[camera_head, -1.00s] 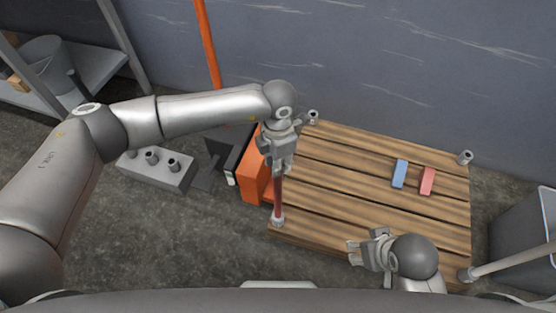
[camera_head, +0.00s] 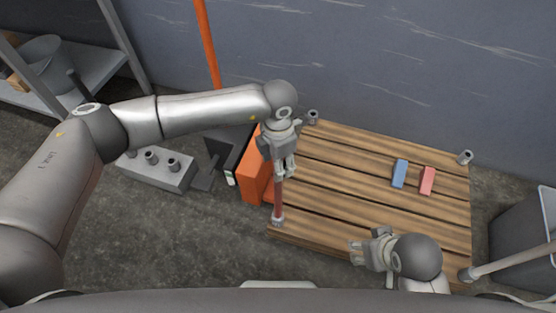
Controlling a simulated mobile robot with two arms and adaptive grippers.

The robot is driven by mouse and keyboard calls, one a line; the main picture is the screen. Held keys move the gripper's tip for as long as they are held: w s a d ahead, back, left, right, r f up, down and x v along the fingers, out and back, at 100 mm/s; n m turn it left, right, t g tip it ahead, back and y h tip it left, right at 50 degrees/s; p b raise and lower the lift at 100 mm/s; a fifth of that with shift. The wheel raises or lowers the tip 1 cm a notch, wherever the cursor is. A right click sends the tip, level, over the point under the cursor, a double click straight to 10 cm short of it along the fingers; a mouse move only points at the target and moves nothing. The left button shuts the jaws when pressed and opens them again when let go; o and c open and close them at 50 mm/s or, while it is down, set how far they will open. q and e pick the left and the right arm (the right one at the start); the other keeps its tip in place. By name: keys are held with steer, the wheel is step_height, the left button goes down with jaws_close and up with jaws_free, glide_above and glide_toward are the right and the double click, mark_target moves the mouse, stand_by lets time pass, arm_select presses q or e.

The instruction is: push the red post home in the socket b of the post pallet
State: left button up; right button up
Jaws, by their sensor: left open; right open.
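The red post (camera_head: 278,202) stands roughly upright in the socket (camera_head: 277,221) at the near left corner of the wooden post pallet (camera_head: 340,215). I cannot read a letter on the socket or tell how deep the post sits. My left gripper (camera_head: 284,174) is open at the post's upper end, pointing down, with its fingers apart; the post's top is hidden by it. My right gripper (camera_head: 354,256) is open and empty above the pallet's near edge.
Other sockets sit at the pallet's back left (camera_head: 312,117) and back right (camera_head: 465,157) corners. A blue block (camera_head: 400,173) and a pink-red block (camera_head: 427,181) lie on the slats. An orange box (camera_head: 254,178) stands close left of the pallet. A grey bin (camera_head: 520,235) stands right.

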arm_select(q)
step_height(320, 180, up, 12)
stand_by(0.6)
steer(key=shift+d, duration=0.1)
